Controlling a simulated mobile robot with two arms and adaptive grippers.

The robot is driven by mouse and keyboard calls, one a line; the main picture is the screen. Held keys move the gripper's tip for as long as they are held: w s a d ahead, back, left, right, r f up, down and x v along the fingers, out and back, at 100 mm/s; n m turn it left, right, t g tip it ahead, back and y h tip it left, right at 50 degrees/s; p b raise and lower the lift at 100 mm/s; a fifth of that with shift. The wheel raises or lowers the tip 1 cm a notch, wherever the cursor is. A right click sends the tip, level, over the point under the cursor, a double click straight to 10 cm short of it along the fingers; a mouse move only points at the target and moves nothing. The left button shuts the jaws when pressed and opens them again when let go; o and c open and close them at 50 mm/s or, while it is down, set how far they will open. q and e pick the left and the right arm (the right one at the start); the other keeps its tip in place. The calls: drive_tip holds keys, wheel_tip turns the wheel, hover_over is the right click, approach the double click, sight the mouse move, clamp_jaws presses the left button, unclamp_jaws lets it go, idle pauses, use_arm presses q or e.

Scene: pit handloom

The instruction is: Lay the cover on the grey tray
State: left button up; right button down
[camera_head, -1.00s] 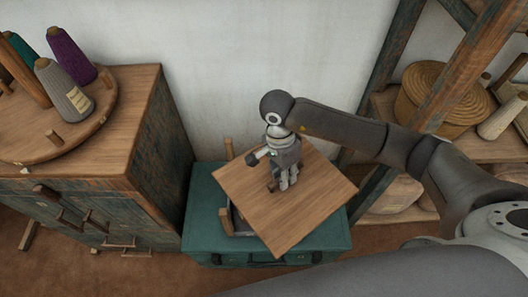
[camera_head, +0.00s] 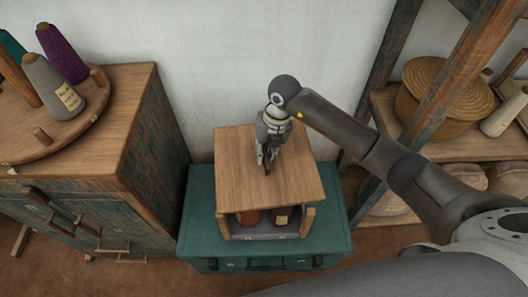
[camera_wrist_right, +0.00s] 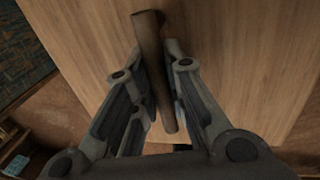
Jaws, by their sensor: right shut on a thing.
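The cover is a flat square wooden board (camera_head: 285,195) with a dark bar handle (camera_wrist_right: 150,60) on top. My right gripper (camera_head: 266,164) is shut on this handle, and the wrist view shows its fingers (camera_wrist_right: 155,100) on either side of it. The board is over the grey tray (camera_head: 265,234), roughly lined up with it, and hides most of it. The tray's front shows below the board's near edge, with brown contents inside and a wooden end piece (camera_head: 307,221) at the right. I cannot tell whether the board touches the tray. My left gripper is out of view.
The tray stands on a teal chest (camera_head: 195,222) against the white wall. A wooden cabinet (camera_head: 128,160) with yarn cones stands at left. Shelves with a round basket (camera_head: 440,98) and a slanted post (camera_head: 440,90) are at right. The chest top's left side is clear.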

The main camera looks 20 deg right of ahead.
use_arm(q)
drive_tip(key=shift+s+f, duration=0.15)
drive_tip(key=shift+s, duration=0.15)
use_arm(e)
drive_tip(key=shift+w+f+m, duration=0.15)
drive_tip(key=shift+w+m, duration=0.1)
drive_tip(key=shift+m, duration=0.35)
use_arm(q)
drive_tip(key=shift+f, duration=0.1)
use_arm(e)
drive_tip(key=shift+f, duration=0.1)
use_arm(q)
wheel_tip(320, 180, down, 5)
drive_tip(key=b, duration=0.5)
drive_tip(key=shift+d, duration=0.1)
use_arm(e)
wheel_tip(320, 180, down, 6)
drive_tip(key=c, duration=1.4)
unclamp_jaws()
drive_tip(key=shift+f, duration=0.1)
